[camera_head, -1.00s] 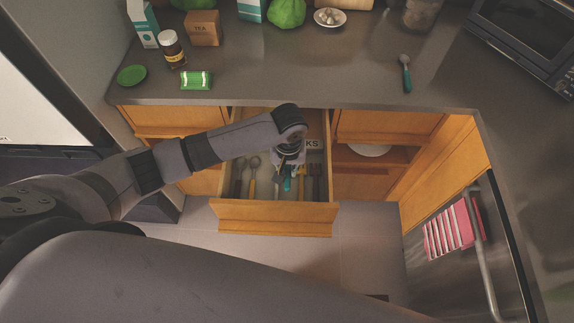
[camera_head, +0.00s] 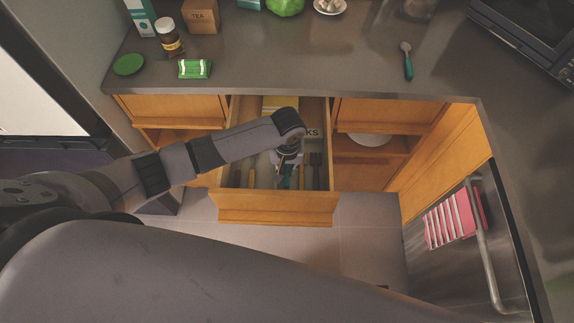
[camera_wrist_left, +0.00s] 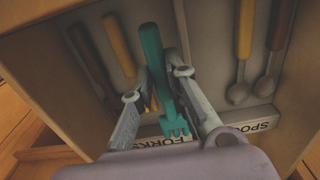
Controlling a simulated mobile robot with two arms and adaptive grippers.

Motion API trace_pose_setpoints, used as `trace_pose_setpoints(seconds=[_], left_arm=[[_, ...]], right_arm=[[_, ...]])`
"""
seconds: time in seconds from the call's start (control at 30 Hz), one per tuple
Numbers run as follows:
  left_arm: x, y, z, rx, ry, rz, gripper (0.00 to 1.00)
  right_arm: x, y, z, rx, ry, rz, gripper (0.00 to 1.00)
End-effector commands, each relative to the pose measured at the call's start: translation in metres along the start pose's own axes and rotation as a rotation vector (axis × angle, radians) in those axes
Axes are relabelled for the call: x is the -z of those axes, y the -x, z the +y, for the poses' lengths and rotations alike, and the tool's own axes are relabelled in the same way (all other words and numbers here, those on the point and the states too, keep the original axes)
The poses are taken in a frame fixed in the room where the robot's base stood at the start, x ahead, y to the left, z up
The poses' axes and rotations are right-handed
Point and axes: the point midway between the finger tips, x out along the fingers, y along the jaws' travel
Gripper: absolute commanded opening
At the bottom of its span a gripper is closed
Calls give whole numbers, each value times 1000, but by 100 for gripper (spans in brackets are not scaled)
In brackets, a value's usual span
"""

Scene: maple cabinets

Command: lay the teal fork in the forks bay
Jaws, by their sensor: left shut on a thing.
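The teal fork (camera_wrist_left: 152,48) is held in my left gripper (camera_wrist_left: 160,95), which is shut on it near the neck. Its tines point toward the FORKS label (camera_wrist_left: 168,146) in the left wrist view. In the head view my left gripper (camera_head: 285,172) is inside the open drawer (camera_head: 277,205), and the fork is mostly hidden there. The fork appears over the forks bay, left of the divider in the left wrist view; I cannot tell whether it touches the bottom. A yellow-handled fork (camera_wrist_left: 119,45) and a dark-handled one (camera_wrist_left: 90,60) lie beside it.
Past the divider lie two spoons (camera_wrist_left: 244,50) in the bay with the SPOONS label (camera_wrist_left: 258,127). A teal-handled spoon (camera_head: 407,62) lies on the counter (camera_head: 300,65). A green packet (camera_head: 195,69) and a jar (camera_head: 168,36) stand at the counter's left.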

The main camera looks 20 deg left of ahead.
Motion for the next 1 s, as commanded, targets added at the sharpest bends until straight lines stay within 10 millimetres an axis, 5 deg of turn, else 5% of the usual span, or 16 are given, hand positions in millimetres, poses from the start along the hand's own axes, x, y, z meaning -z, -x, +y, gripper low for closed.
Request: trace_pose_setpoints(seconds=[0.3, 0.83, 0.87, 1.0], left_arm=[[-1, -31, 0, 0, 0, -1, 0], [-1, -39, 0, 0, 0, 0, 0], [-1, -39, 0, 0, 0, -1, 15], [-1, -39, 0, 0, 0, -1, 24]], right_arm=[[-6, -16, 1, -2, -1, -7, 94], [-8, -15, -1, 1, 0, -10, 94], [-8, -15, -1, 1, 0, -10, 94], [-7, -15, -4, 4, 0, -9, 94]])
